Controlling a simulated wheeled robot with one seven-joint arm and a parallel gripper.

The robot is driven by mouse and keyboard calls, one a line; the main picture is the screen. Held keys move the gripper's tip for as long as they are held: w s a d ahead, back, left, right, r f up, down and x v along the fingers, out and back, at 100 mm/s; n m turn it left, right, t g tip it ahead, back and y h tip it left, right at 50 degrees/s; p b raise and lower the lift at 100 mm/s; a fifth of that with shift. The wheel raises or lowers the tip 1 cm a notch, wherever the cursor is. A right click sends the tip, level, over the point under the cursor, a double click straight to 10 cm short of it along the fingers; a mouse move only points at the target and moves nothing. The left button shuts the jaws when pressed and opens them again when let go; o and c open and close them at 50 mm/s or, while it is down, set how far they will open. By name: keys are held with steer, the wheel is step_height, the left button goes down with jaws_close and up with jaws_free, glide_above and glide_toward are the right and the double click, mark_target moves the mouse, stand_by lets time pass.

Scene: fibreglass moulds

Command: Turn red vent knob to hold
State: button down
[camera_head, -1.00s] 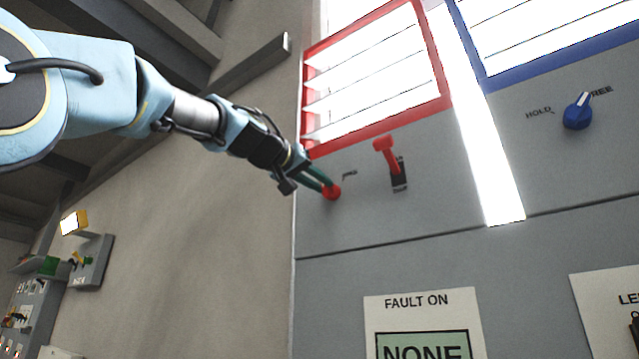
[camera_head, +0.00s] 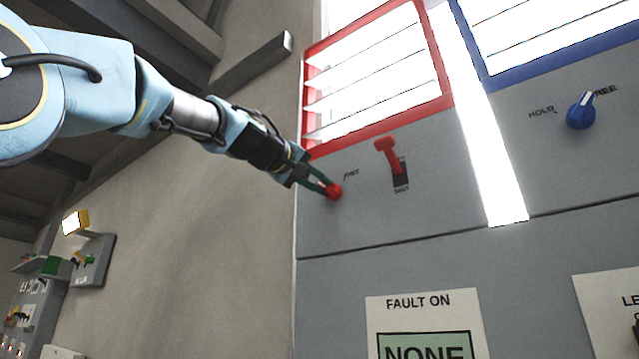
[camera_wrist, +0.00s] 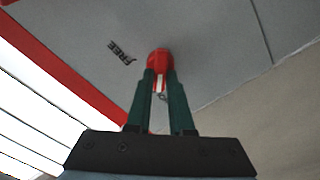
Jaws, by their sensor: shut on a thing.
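The red vent knob (camera_head: 334,192) sits on the grey panel below the red-framed vent, near the panel's left edge. My gripper (camera_head: 328,188) reaches it from the upper left and is shut on it. In the wrist view the green fingers of my gripper (camera_wrist: 160,82) clasp the red knob (camera_wrist: 159,58) from both sides. A white pointer mark shows between the fingers. The word FREE (camera_wrist: 122,53) is printed beside the knob. A HOLD label for this knob cannot be made out; part of the panel lies behind the fingers.
A red lever (camera_head: 387,155) in a black slot is right of the knob. The red louvred vent frame (camera_head: 378,137) is just above. A blue knob (camera_head: 580,112) with HOLD and FREE labels is far right. A FAULT ON sign (camera_head: 420,302) is below.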

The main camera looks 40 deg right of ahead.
steer(key=c, duration=0.8)
jaws_free()
steer(key=b+v, duration=0.5)
steer(key=v, duration=0.5)
steer(key=shift+a, duration=0.4)
